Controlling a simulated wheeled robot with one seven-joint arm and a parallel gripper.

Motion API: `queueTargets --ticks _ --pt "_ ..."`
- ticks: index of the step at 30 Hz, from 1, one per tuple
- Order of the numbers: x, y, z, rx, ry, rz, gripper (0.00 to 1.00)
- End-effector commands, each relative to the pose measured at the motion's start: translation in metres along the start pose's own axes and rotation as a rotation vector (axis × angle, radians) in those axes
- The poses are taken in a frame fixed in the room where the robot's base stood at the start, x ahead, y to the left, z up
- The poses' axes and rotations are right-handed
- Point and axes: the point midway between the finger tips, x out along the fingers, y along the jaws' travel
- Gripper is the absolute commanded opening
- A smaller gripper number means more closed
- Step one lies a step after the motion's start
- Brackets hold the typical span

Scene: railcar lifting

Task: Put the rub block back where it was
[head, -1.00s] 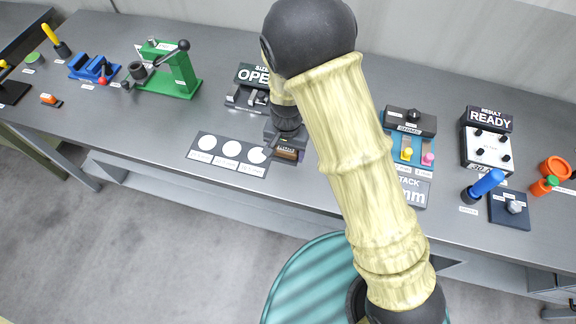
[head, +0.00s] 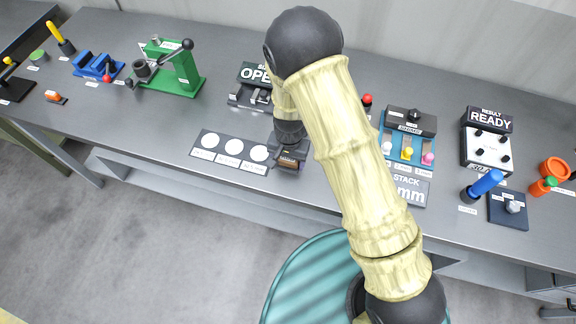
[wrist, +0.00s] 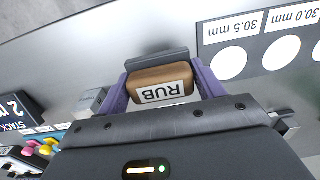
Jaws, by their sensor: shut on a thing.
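The rub block (wrist: 148,78) is a brown block with a white "RUB" label, seen upside down in the wrist view. My gripper (wrist: 161,88) is shut on it, with one purple finger at each side. A dark grey piece (wrist: 157,60) lies right beyond the block; I cannot tell whether the two touch. In the head view my gripper (head: 291,153) is low over the bench near its front edge, just right of the panel with white circles. The block's brown face (head: 288,163) shows there below the gripper. Its underside is hidden.
The panel with white circles (head: 197,152) lies close to the left of my gripper. The "OPEN" device (head: 240,98) stands behind it. A board with coloured knobs (head: 396,165) and the "STACK" display (head: 420,190) are to the right. The bench (head: 175,115) is bare left of the panel.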

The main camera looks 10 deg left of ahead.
Motion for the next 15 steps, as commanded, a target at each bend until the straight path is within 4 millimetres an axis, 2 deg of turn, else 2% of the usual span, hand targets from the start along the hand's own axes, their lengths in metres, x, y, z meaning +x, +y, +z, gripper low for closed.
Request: queueTargets --ticks 4,12,15 --pt "0.005 0.001 0.000 0.000 -0.001 0.001 0.43" --pt "0.037 0.002 0.001 0.001 -0.002 0.001 0.43" --pt "0.041 0.001 0.000 0.001 -0.001 0.000 0.43"
